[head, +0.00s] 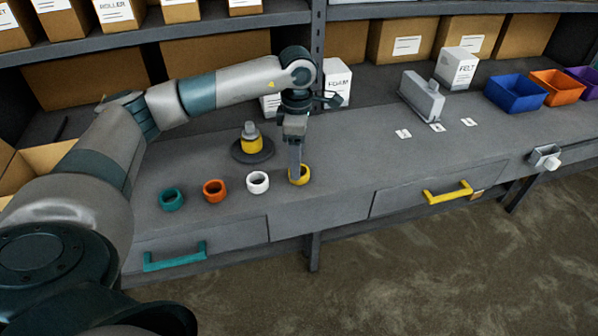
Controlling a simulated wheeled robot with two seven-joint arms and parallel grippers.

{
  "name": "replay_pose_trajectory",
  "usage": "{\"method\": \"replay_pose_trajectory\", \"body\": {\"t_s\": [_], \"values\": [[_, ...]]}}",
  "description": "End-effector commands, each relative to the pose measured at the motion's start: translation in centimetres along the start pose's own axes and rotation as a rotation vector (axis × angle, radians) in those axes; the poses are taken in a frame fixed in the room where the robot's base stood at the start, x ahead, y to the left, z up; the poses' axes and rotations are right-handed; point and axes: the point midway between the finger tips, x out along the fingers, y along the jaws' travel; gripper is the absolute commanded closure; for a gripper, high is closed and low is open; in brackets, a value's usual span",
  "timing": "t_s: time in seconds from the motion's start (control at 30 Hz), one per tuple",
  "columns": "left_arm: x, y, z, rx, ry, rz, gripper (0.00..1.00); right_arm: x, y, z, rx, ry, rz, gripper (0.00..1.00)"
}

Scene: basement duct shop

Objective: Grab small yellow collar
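A small yellow collar (304,179) lies on the grey bench top near its front edge, at the right end of a row of rings. My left gripper (296,172) points straight down at it, with its fingers at or inside the collar's ring and partly covering it. The fingers overlap from this angle, so I cannot tell whether they are open or closed on the collar's wall. My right gripper is out of view.
White (258,183), orange (215,190) and teal (171,199) rings stand left of the collar. Behind them, a dark round base (253,156) carries a yellow piece with a grey top. A grey metal block (422,98) and coloured bins (515,92) stand right.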

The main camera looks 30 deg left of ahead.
Motion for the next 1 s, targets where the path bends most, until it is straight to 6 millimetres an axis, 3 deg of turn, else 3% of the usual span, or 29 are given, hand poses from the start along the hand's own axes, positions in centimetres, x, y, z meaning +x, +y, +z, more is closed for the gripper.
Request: {"method": "replay_pose_trajectory", "body": {"t_s": [0.13,0.33,0.83,1.0], "values": [[1.4,0.3,0.4,0.001,0.002,-0.003,0.38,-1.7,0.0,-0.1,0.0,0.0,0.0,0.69],[3.5,0.3,0.3,0.001,0.001,-0.001,0.38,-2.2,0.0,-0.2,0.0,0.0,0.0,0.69],[3.8,0.3,0.3,0.001,0.0,0.0,0.38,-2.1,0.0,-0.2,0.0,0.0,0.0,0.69],[3.8,0.3,0.3,0.001,0.0,0.0,0.76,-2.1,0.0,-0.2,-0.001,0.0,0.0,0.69]]}}
